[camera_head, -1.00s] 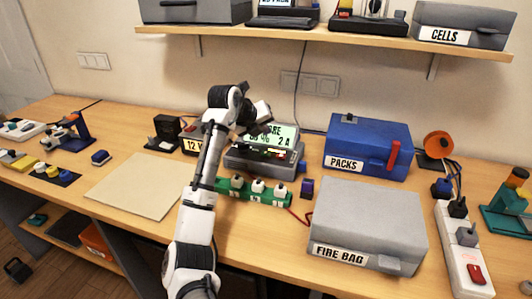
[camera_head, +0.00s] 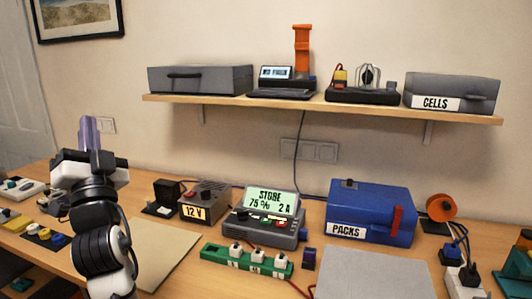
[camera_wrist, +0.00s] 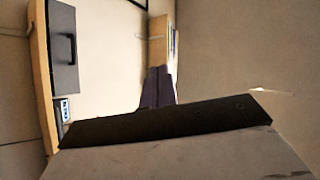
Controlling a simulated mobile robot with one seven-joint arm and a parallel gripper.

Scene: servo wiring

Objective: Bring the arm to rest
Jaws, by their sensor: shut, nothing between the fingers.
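My gripper (camera_head: 89,134) is raised at the left of the head view, pointing up, with its fingers together and nothing held. In the wrist view its dark fingers (camera_wrist: 157,88) are close together, with only wall and shelf beyond them. My arm is folded upright above the left part of the workbench (camera_head: 195,268), clear of the things on it.
A charger (camera_head: 262,228) reading STORE stands mid-bench, behind a green strip (camera_head: 245,260) with white plugs. A 12 V supply (camera_head: 205,203) and a blue PACKS case (camera_head: 370,212) flank it. A shelf (camera_head: 325,108) runs along the wall above. A beige mat (camera_head: 160,250) lies bare beside my arm.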

